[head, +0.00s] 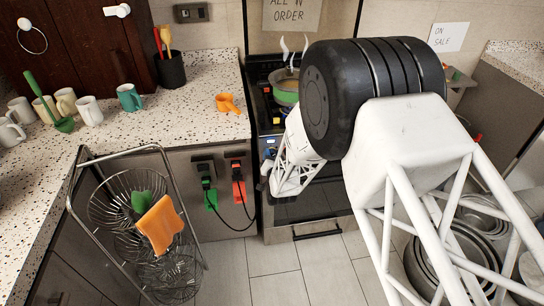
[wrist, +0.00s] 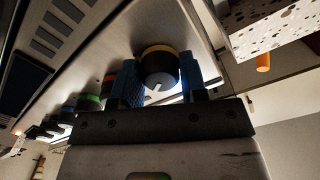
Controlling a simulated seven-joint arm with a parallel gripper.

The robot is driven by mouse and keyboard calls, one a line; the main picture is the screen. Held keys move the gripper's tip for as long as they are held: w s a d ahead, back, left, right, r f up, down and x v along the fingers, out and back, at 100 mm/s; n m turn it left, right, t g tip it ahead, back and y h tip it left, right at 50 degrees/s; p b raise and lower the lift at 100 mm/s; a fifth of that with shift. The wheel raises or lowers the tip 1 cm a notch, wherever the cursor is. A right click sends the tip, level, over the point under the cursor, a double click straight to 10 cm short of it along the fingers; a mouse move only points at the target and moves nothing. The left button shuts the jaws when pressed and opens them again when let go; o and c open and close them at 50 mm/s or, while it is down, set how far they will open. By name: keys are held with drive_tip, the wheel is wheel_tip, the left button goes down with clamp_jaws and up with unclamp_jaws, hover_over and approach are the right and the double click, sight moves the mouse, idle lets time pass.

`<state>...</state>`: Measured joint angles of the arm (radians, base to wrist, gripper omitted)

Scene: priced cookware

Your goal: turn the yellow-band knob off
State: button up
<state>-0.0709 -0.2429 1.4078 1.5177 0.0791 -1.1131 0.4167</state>
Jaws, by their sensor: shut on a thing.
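The yellow-band knob (wrist: 160,66) is dark and round with a yellow-orange ring at its base, in the upper middle of the wrist view. A short pale mark shows on its face. My gripper (wrist: 161,78) has its two blue fingers on either side of the knob, shut on it. In the head view my arm reaches to the stove front (head: 318,208), and my own links hide most of the grip there.
A green-band knob (wrist: 88,101) and other knobs stand in a row to the left in the wrist view. A steaming pot (head: 286,88) is on the stove. The speckled counter (head: 190,120) holds an orange cup (head: 227,104). A wire basket rack (head: 125,185) stands left.

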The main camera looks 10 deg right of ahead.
drive_tip(key=shift+n, duration=0.4)
drive_tip(key=n, duration=1.1)
idle(0.3)
drive_tip(key=o, duration=0.6)
drive_tip(key=shift+o, duration=0.2)
drive_tip(key=shift+s, duration=0.1)
drive_tip(key=s, duration=0.7)
drive_tip(key=shift+s, duration=0.35)
drive_tip(key=shift+r, duration=0.1)
